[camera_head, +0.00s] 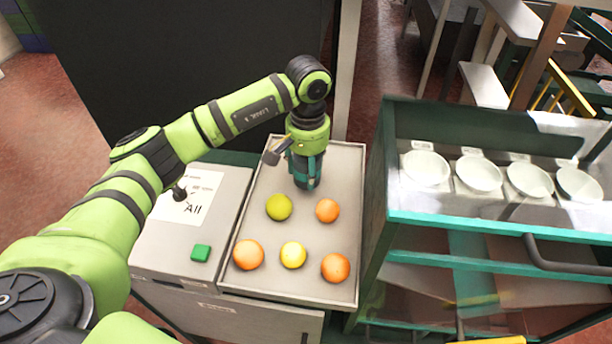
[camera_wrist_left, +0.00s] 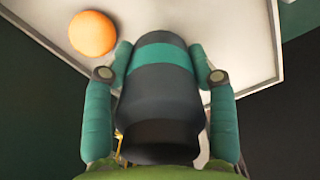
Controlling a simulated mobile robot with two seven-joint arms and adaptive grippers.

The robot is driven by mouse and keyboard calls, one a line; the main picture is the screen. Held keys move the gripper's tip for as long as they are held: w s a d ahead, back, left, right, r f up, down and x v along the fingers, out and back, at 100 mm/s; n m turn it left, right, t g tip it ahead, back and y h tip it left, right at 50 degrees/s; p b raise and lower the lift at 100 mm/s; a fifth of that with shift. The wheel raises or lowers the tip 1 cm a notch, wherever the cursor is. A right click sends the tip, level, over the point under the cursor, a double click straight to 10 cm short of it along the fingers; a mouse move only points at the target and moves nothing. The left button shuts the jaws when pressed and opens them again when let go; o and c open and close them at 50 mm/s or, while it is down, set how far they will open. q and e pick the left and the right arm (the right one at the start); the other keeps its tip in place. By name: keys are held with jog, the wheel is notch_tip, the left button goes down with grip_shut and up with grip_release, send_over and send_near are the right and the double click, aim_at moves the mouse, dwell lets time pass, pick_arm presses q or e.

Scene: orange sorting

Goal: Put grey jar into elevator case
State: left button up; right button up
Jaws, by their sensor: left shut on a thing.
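My left gripper (camera_head: 305,172) is over the back part of the grey tray (camera_head: 282,290) and points down. Its teal fingers are closed around the grey jar (camera_head: 311,184). In the left wrist view the jar (camera_wrist_left: 160,95) is dark grey with a teal band and sits between both fingers (camera_wrist_left: 162,80). I cannot tell whether the jar's bottom touches the tray. A teal-framed case (camera_head: 480,221) stands to the right of the tray. No label shows whether it is the elevator case. My right gripper is out of view.
Several oranges and yellow-green fruits lie on the tray, including an orange (camera_head: 327,210) and a yellow-green one (camera_head: 279,207) near the gripper. Several white bowls (camera_head: 478,174) sit in the teal case. A panel with a green button (camera_head: 201,252) is left of the tray.

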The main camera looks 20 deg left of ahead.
aim_at(306, 185)
pick_arm(q)
jog(key=shift+s+f, duration=0.1)
jog(key=shift+s, duration=0.25)
jog(key=shift+s+f+p, duration=0.1)
jog(key=shift+f+p, duration=0.15)
jog(key=shift+p, duration=0.05)
notch_tip(306, 185, down, 3)
jog(key=shift+d+f+p, duration=0.1)
jog(key=shift+f+p, duration=0.05)
jog(key=shift+p, duration=0.8)
jog(key=shift+f, duration=0.2)
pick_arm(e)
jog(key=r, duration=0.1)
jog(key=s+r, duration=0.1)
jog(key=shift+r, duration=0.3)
pick_arm(q)
jog(key=shift+f, duration=0.1)
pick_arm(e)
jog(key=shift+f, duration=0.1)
pick_arm(q)
jog(key=shift+f+b, duration=0.1)
jog(key=shift+b, duration=0.3)
jog(key=o, duration=1.3)
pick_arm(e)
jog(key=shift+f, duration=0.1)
